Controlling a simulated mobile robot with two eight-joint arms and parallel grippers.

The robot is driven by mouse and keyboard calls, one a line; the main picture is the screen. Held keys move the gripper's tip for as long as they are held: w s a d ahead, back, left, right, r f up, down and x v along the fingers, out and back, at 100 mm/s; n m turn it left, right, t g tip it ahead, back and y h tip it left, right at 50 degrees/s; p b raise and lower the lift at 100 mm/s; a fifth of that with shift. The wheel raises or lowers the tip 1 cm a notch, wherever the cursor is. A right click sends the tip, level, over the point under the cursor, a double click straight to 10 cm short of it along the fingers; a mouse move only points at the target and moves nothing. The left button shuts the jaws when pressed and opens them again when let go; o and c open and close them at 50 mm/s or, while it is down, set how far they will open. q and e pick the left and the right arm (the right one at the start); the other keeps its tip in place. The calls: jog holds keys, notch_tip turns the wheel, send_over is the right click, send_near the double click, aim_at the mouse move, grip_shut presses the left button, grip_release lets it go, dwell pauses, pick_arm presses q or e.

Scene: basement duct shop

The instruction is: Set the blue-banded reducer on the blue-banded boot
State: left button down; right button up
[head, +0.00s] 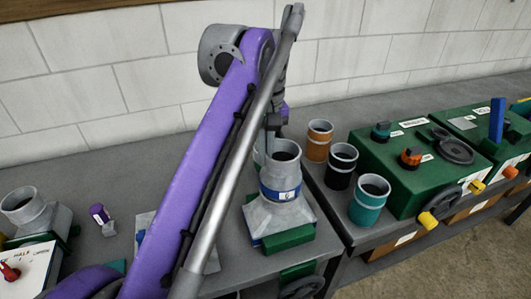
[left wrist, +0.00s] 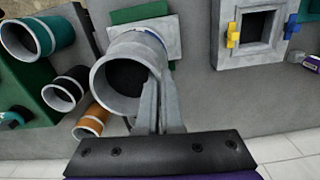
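The blue-banded reducer (head: 284,153) is a grey open-topped tube, upright over the blue-banded boot (head: 280,217), a grey square-to-round fitting with a blue band and white label. They look in line and touching, but I cannot tell whether the reducer is fully seated. In the left wrist view the reducer (left wrist: 106,63) opens toward the camera, with blue behind its rim. My left gripper (head: 270,142) is at its rim. Its fingers, close together in the left wrist view (left wrist: 160,85), appear shut on the reducer wall, one inside and one outside. My right gripper is out of view.
Orange (head: 319,141), black (head: 341,166) and teal (head: 369,200) tubes stand close on the right. A green control box (head: 390,160) is beyond them. Another grey fitting (head: 28,210) stands at far left. A purple item (head: 99,214) lies on the grey bench.

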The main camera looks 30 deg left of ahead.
pick_arm(q)
jog(key=shift+p, duration=0.4)
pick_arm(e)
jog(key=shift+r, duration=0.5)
pick_arm(q)
jog(key=shift+f+b, duration=0.35)
jog(key=shift+f, duration=0.3)
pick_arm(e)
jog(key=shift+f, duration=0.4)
pick_arm(q)
jog(key=c, duration=1.3)
grip_release()
jog(key=shift+c, duration=0.2)
jog(key=shift+r, duration=0.1)
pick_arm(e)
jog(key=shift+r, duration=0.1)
pick_arm(q)
notch_tip(320, 180, up, 6)
jog(key=p, duration=0.5)
jog(key=shift+r+p, duration=1.9)
jog(key=shift+r, duration=0.6)
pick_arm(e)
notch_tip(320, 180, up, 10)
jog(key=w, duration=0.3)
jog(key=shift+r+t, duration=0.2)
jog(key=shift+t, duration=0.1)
